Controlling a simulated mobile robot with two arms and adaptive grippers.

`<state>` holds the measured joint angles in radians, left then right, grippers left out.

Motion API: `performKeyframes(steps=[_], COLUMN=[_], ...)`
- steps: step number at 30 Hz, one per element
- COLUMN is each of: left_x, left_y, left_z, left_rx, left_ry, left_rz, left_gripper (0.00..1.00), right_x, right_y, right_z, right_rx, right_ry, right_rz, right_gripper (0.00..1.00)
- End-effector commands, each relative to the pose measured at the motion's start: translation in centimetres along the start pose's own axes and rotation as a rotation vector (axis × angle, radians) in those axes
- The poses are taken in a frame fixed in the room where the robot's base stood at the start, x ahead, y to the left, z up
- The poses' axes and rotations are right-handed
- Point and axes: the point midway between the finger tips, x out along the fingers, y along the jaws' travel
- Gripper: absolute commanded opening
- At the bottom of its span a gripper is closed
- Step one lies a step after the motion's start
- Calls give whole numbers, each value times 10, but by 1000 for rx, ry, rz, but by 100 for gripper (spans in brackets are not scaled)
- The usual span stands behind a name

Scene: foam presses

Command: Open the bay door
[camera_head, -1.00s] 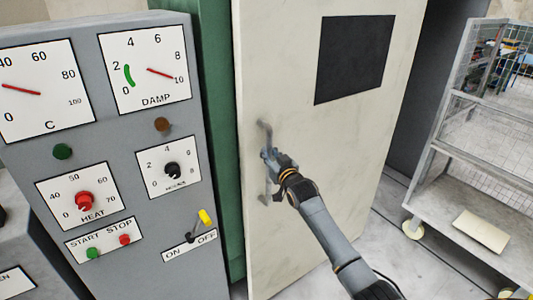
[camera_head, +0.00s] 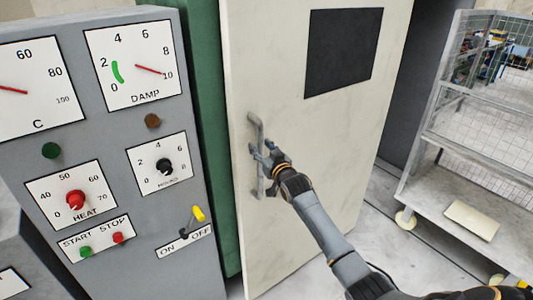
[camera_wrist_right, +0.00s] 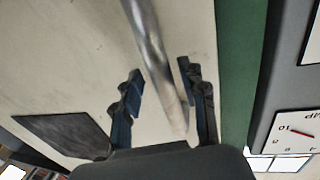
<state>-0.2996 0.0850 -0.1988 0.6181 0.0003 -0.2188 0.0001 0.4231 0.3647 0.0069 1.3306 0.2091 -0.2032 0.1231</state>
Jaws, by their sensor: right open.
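The bay door (camera_head: 310,135) is a tall cream panel with a dark window (camera_head: 343,52). It looks shut. Its grey vertical bar handle (camera_head: 254,128) is near the door's left edge. My right gripper (camera_head: 262,158) is at the middle to lower part of this handle. In the right wrist view, the open fingers (camera_wrist_right: 160,72) lie one on each side of the handle bar (camera_wrist_right: 150,40), with visible gaps. I cannot tell whether the palm touches the bar. My left gripper is not in view.
A grey control panel (camera_head: 120,190) with dials, knobs and a yellow-tipped switch (camera_head: 198,213) stands left of the door. A green frame (camera_head: 208,130) lies between them. A wire-mesh trolley (camera_head: 425,185) stands at the right, with pale floor (camera_head: 380,240) between it and the door.

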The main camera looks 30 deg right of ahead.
Motion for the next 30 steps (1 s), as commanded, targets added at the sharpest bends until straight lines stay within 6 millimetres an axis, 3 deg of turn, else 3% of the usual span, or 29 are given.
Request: performKeyframes(steps=[5, 19, 24, 30], left_x=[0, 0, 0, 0], left_y=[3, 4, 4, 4], left_z=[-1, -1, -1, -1], left_rx=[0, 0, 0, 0], left_ry=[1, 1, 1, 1], left_rz=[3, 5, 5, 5], left_gripper=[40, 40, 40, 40], right_x=[-16, -102, -117, -122], right_y=[0, 3, 4, 4], right_z=[1, 2, 2, 1], right_rx=[1, -1, 1, 1], right_ry=[-1, -4, -4, -2], right_rz=[0, 3, 4, 4], right_gripper=[42, 42, 42, 42])
